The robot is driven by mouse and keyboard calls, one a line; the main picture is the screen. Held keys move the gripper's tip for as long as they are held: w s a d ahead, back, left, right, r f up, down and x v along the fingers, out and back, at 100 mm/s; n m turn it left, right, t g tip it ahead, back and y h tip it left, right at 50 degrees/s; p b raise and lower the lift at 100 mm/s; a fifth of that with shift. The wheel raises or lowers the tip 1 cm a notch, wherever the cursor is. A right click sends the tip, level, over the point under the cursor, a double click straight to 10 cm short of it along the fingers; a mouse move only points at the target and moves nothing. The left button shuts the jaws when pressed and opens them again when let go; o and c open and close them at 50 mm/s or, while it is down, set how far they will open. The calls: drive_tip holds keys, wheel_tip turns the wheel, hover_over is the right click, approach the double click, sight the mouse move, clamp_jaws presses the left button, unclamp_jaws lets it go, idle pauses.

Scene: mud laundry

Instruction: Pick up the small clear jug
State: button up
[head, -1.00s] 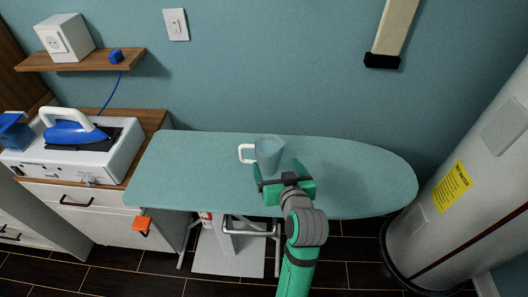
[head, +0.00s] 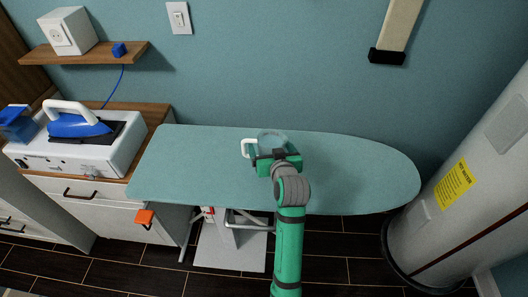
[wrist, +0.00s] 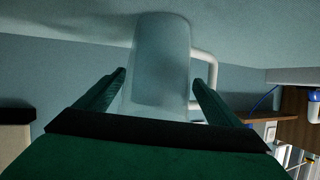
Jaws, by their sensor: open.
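The small clear jug (head: 271,137) stands upright on the teal ironing board (head: 350,177). Its white handle points left in the head view. My green gripper (head: 270,156) is at the jug's near side and hides its lower body there. In the wrist view, which is upside down, the jug (wrist: 161,60) lies between the two open fingers of my gripper (wrist: 160,78), with the handle beside one finger. I cannot tell whether either finger touches the jug.
A white case with a blue iron (head: 80,125) stands on the cabinet at left. A wooden shelf (head: 85,55) is on the wall above. A large grey cylindrical tank (head: 465,190) stands at right. The rest of the board is clear.

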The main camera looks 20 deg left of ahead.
drive_tip(key=shift+w+a, duration=0.15)
drive_tip(key=c, duration=1.6)
